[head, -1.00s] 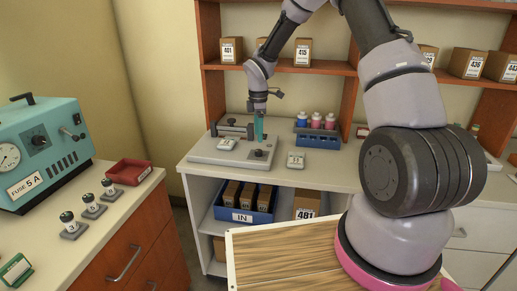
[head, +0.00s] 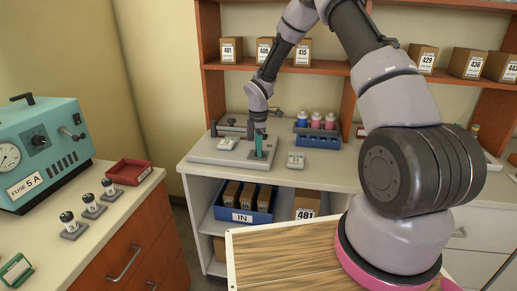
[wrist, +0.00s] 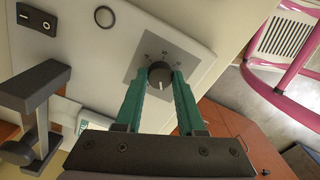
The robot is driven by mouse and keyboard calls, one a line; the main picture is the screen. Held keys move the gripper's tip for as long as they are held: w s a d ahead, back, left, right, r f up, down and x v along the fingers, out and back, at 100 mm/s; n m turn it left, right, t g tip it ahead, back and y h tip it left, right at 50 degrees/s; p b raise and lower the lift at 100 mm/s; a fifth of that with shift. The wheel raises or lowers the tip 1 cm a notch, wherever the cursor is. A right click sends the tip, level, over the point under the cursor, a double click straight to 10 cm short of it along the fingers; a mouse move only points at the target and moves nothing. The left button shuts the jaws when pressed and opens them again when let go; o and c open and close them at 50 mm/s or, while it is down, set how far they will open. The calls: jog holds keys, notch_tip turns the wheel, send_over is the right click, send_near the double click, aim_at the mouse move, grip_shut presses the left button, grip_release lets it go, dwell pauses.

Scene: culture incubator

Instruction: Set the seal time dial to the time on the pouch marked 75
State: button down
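The seal time dial (wrist: 160,76) is a dark round knob with a pale pointer mark, on a grey square plate with small marks around it. The sealer (head: 212,150) is a pale, flat unit on the back counter. My gripper (wrist: 160,72) has teal fingers pointing down at the dial, one tip on each side of it. The fingers are apart, and I cannot tell whether they touch the knob. In the head view my gripper (head: 259,150) hides the dial. I cannot make out a pouch marked 75.
The sealer's dark clamp arm (wrist: 45,90) stands left of my fingers in the wrist view. A small pale device (head: 296,160) lies right of the sealer, and a blue bottle rack (head: 317,138) stands behind it. A teal machine (head: 38,150) stands at left.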

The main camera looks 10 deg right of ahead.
jog(key=shift+m, duration=0.5)
jog(key=m, duration=0.3)
jog(key=shift+m, duration=0.4)
jog(key=m, duration=0.5)
jog(key=shift+m, duration=0.3)
jog(key=m, duration=0.9)
jog(key=shift+m, duration=0.3)
jog(key=c, duration=0.5)
grip_release()
